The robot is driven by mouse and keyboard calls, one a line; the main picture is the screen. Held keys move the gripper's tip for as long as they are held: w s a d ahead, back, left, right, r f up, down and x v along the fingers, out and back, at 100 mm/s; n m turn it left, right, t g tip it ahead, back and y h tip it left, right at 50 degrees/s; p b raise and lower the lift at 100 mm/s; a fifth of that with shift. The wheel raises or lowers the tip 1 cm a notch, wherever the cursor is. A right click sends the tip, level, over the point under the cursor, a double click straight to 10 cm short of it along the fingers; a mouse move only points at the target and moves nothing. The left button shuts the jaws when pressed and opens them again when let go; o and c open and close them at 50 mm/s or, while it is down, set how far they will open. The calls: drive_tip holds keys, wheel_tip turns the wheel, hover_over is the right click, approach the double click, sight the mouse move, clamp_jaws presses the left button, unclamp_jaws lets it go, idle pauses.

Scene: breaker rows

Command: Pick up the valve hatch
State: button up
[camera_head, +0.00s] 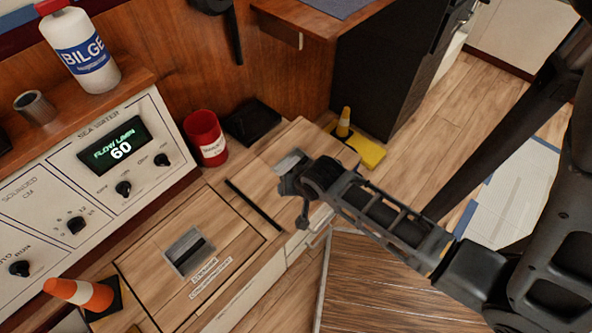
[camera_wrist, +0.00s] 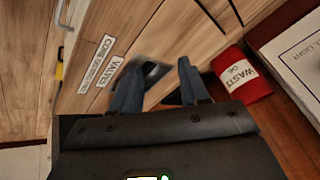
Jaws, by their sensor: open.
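The valve hatch (camera_head: 318,147) is a wooden panel set in the bench top at the back, partly hidden by my gripper in the head view. In the wrist view the hatch (camera_wrist: 130,38) carries a white label reading "VALVES" and has a grey recessed handle (camera_wrist: 153,72) with a dark slot. My gripper (camera_head: 292,188) is over the hatch's near side. In the wrist view my gripper (camera_wrist: 159,64) has its two fingers apart, with the handle between and partly behind them. Whether the fingers touch the handle cannot be told.
A second labelled hatch (camera_head: 150,270) lies nearer on the bench, with an orange cone (camera_head: 85,293) beside it. A red waste can (camera_head: 206,138) and a black box (camera_head: 250,122) stand behind. A yellow floor sign (camera_head: 362,150) lies beyond the bench. The control panel (camera_head: 150,190) borders the left.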

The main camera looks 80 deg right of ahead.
drive_tip(key=d+f+m+g+y, duration=0.1)
drive_tip(key=d+m, duration=0.2)
drive_tip(key=d, duration=0.1)
drive_tip(key=w+d+m+g+y, duration=0.1)
drive_tip(key=d+m, duration=0.1)
drive_tip(key=d, duration=0.2)
drive_tip(key=w+d+f+m+g+y+b, duration=0.1)
drive_tip(key=d+m+g, duration=0.1)
drive_tip(key=d+m, duration=0.1)
drive_tip(key=shift+d+f+m, duration=0.3)
drive_tip(key=shift+d, duration=0.2)
drive_tip(key=shift+d+r+m+y, duration=0.15)
drive_tip(key=shift+d+m+y, duration=0.25)
drive_tip(key=shift+d+m, duration=0.1)
drive_tip(key=shift+s+d+f+b, duration=0.15)
drive_tip(key=shift+f+b, duration=0.35)
drive_tip(key=shift+f, duration=1.45)
drive_tip(key=shift+s+a+f+b, duration=0.15)
drive_tip(key=shift+f+b, duration=0.3)
drive_tip(key=shift+f, duration=1.45)
drive_tip(key=shift+d, duration=0.1)
drive_tip(key=shift+c, duration=0.2)
clamp_jaws()
drive_tip(key=shift+r, duration=0.1)
